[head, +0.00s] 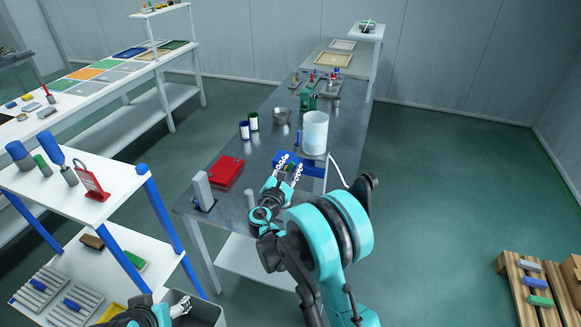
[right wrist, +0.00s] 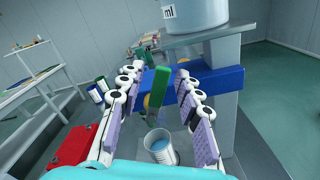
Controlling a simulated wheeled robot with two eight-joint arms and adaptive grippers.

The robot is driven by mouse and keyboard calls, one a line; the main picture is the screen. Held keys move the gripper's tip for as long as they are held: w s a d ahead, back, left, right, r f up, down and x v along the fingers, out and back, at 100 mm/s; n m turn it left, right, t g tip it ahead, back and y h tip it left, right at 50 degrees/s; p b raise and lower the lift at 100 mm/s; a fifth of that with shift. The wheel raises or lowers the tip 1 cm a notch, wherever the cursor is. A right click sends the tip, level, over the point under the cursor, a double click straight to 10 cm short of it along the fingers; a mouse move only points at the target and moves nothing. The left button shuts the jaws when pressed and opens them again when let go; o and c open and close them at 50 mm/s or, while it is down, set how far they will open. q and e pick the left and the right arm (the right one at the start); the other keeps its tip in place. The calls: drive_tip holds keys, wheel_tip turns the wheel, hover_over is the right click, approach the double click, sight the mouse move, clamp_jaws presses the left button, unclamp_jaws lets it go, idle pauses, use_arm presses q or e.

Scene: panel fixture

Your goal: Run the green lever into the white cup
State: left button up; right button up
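The green lever (right wrist: 159,84) stands upright in the right wrist view, in front of a blue bar (right wrist: 218,82) under the tank. My right gripper (right wrist: 156,76) is open, with a finger on each side of the lever and visible gaps between.
A pale tank (head: 314,133) stands above the blue bar. A red case (head: 226,171) and a grey upright block (head: 203,190) lie left on the bench. Small cans (head: 245,130) and a metal bowl (head: 281,115) stand farther back. A white cable hangs at the bench's right edge.

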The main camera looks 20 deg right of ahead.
clamp_jaws()
drive_tip(key=shift+w+a+n+b, duration=0.2)
drive_tip(key=shift+n+b, duration=0.1)
drive_tip(key=shift+n, duration=0.25)
drive_tip(key=shift+w+a+n+b, duration=0.1)
drive_tip(key=shift+a+n+b, duration=0.15)
drive_tip(key=shift+n, duration=0.3)
drive_tip(key=n, duration=0.2)
drive_tip(key=a+n, duration=0.1)
drive_tip(key=shift+w+r+b, duration=0.25)
drive_tip(key=shift+w+b, duration=0.05)
drive_tip(key=shift+b, duration=0.1)
unclamp_jaws()
